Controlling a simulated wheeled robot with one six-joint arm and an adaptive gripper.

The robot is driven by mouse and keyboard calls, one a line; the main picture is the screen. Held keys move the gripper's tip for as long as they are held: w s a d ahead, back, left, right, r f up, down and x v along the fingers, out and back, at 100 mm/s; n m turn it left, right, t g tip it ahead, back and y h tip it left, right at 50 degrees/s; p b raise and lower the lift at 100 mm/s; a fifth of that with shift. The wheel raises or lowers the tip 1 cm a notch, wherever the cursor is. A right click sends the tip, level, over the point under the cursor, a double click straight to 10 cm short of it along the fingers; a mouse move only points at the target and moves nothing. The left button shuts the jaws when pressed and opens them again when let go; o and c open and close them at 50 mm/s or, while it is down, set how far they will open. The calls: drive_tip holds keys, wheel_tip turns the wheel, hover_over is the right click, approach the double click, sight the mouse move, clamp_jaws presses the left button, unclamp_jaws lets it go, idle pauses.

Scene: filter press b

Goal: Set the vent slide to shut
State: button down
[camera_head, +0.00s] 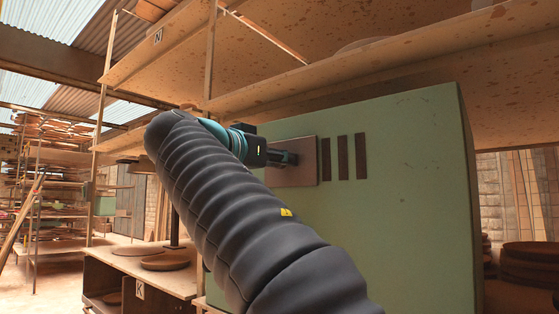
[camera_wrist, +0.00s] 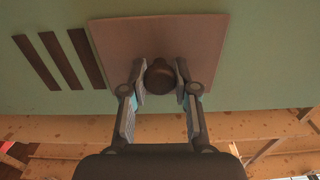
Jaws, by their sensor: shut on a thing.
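The vent slide is a flat brownish plate (camera_head: 303,175) on the face of a green cabinet (camera_head: 420,200). In the head view three dark upright slots (camera_head: 343,157) lie uncovered to the right of the plate. The wrist view shows the plate (camera_wrist: 205,40) with a round dark knob (camera_wrist: 160,78) near its edge, and the slots (camera_wrist: 61,60) to its left. My gripper (camera_head: 290,158) reaches the plate from the left in the head view. In the wrist view its two fingers (camera_wrist: 160,70) are shut on the knob, one on each side. The knob is hidden in the head view.
A wooden shelf (camera_head: 400,70) overhangs the cabinet. A lower shelf with round boards (camera_head: 165,262) stands to the left, and stacked round pieces (camera_head: 530,265) stand at the right. The cabinet face right of the slots is bare.

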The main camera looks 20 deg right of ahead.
sight(336, 157)
drive_tip(key=s+d+b, duration=0.1)
drive_tip(key=s+d, duration=0.1)
drive_tip(key=s+d+b, duration=0.2)
drive_tip(key=s, duration=0.1)
drive_tip(key=s+d+b, duration=0.1)
drive_tip(key=s+d, duration=0.1)
drive_tip(key=s, duration=0.1)
drive_tip(key=shift+s, duration=0.15)
drive_tip(key=c, duration=0.9)
unclamp_jaws()
drive_tip(key=shift+s+d, duration=0.1)
drive_tip(key=shift+s+a, duration=0.3)
drive_tip(key=shift+a, duration=0.35)
drive_tip(key=v, duration=1)
drive_tip(key=shift+s+a, duration=0.2)
drive_tip(key=shift+s, duration=0.05)
